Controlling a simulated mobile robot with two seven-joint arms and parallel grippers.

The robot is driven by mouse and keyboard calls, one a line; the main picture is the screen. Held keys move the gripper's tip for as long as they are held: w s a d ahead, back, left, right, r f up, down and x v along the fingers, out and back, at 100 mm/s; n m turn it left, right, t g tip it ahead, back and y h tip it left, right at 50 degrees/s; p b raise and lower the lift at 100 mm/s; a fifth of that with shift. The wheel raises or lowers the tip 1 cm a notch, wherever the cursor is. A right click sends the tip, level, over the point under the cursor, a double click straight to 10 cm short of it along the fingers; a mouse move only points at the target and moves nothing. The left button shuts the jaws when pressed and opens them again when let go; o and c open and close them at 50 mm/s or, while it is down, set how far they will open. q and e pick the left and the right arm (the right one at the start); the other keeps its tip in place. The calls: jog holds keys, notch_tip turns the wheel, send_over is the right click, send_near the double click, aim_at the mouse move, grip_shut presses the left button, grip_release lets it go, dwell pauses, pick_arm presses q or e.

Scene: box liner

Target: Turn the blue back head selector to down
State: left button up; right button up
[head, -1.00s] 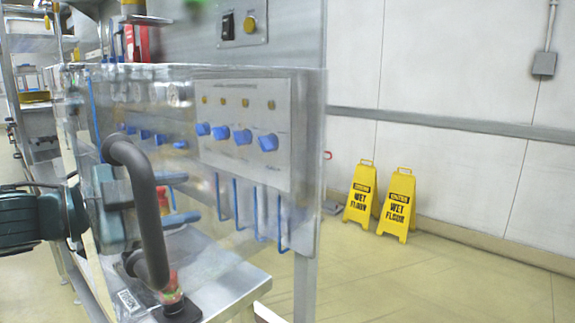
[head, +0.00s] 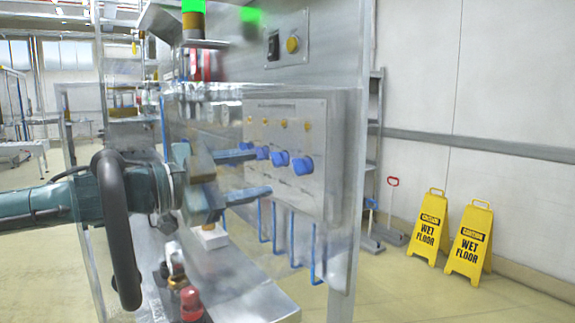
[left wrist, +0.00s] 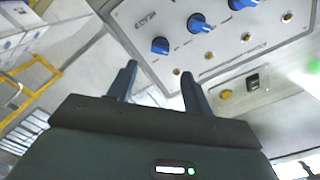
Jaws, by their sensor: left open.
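A row of blue selector knobs sits on a grey control panel (head: 318,205). In the head view a left knob (head: 262,152), a middle knob (head: 280,158) and a right knob (head: 302,165) show; the gripper may hide another. The left wrist view also shows blue knobs (left wrist: 160,45) on the panel. The labels are too small to tell which is the back head selector. My left gripper (head: 261,171) is open and empty, its fingers one above the other, pointing at the panel's left side. In the left wrist view its fingertips (left wrist: 158,68) are below the nearest knob, apparently apart from it.
A clear guard with a dark curved handle (head: 118,230) stands in front of my left arm. Blue hooks (head: 294,240) hang below the panel. A black switch (head: 273,46) and a yellow button (head: 292,44) are above. Yellow wet-floor signs (head: 469,240) stand at right.

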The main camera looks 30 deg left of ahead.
pick_arm(q)
jog(key=p+x, duration=0.3)
jog(key=x, duration=0.4)
jog(key=shift+w, duration=0.2)
pick_arm(e)
jog(key=shift+w+a+f+g, duration=0.3)
jog(key=shift+w+a+g, duration=0.15)
jog(key=shift+a+g, duration=0.3)
pick_arm(q)
jog(key=shift+d, duration=0.1)
jog(key=c, duration=1)
jog(key=shift+o, duration=0.2)
pick_arm(e)
jog(key=shift+d, duration=0.1)
